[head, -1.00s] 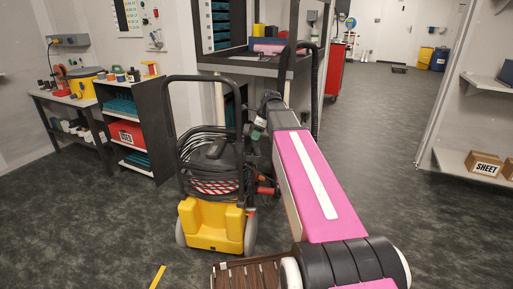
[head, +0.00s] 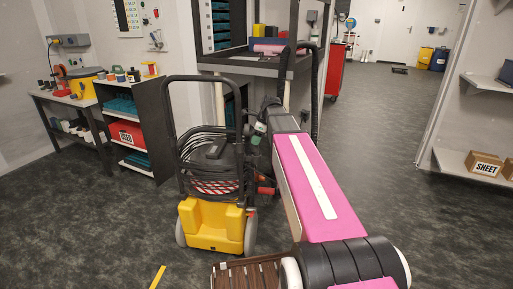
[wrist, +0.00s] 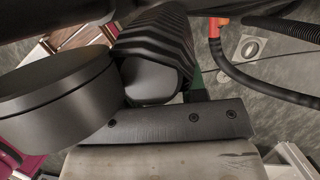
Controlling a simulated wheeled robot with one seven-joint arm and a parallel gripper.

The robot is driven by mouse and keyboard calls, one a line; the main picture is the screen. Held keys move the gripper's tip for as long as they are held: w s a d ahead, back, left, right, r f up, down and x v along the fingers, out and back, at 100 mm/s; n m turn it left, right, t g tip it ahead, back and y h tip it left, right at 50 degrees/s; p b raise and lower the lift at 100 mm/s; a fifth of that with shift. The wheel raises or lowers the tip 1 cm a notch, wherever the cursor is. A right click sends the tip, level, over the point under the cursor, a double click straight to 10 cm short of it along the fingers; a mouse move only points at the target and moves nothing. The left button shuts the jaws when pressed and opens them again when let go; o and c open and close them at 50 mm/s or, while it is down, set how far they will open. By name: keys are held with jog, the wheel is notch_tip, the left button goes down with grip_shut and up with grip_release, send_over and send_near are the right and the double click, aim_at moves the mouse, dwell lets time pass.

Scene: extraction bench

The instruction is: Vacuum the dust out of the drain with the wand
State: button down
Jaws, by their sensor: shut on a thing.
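In the wrist view, my gripper (wrist: 160,122) is shut on a black ribbed grip (wrist: 155,45), which I take to be the wand's handle. The wand's nozzle end is not visible. A grey square plate with a round opening (wrist: 250,47), which looks like the drain, lies in the floor at the upper right, apart from the gripper. Any dust in it is too small to tell. In the head view, my gripper is mostly hidden at the far end of my pink arm, beside the yellow vacuum cart (head: 212,225) with its black frame.
A black hose (wrist: 265,85) with an orange end curves close by the drain plate. A workbench (head: 270,62) stands behind my arm. A dark shelf unit (head: 150,120) is at the left, and a red cabinet (head: 336,70) farther back.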

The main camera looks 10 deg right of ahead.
jog(key=shift+s+f, duration=0.15)
jog(key=shift+f, duration=0.4)
jog(key=shift+f, duration=0.3)
jog(key=c, duration=0.6)
grip_release()
